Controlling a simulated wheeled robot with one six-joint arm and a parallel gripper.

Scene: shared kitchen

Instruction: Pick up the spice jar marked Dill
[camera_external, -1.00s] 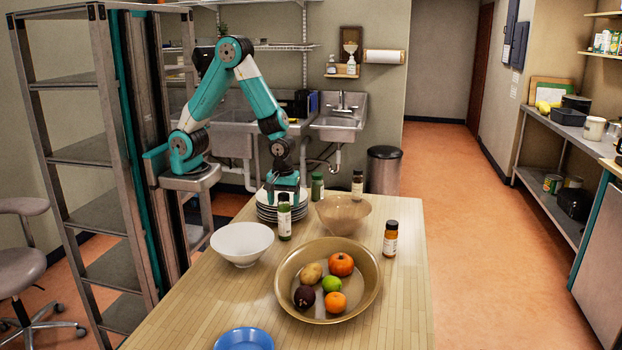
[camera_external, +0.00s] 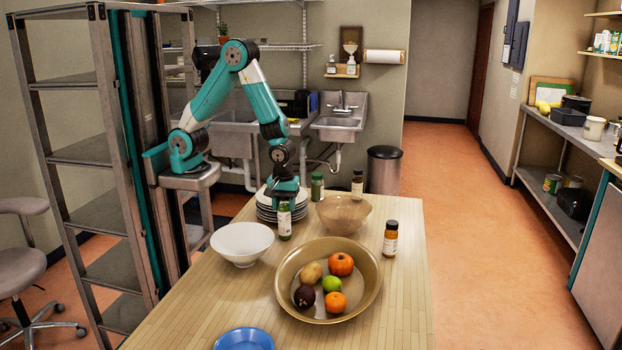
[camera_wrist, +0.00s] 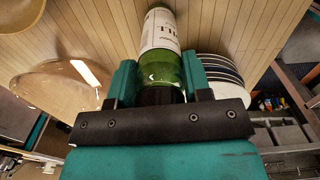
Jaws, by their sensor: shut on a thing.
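The Dill jar (camera_wrist: 160,55) has green contents, a black lid and a white label that reads "...ILL" in the wrist view. In the external view the jar (camera_external: 285,224) stands upright on the wooden table, in front of the plate stack. My gripper (camera_wrist: 157,88) points down over it, with one teal finger on each side of its lid end. The fingers are shut on the jar. In the external view my gripper (camera_external: 284,198) hides the jar's lid.
A plate stack (camera_external: 266,214) is close behind the jar. A white bowl (camera_external: 242,254), a tan bowl (camera_external: 343,226) and a wide fruit bowl (camera_external: 289,306) surround it. Other jars are a green one (camera_external: 317,187), a dark-lidded one (camera_external: 357,186) and an orange one (camera_external: 390,241).

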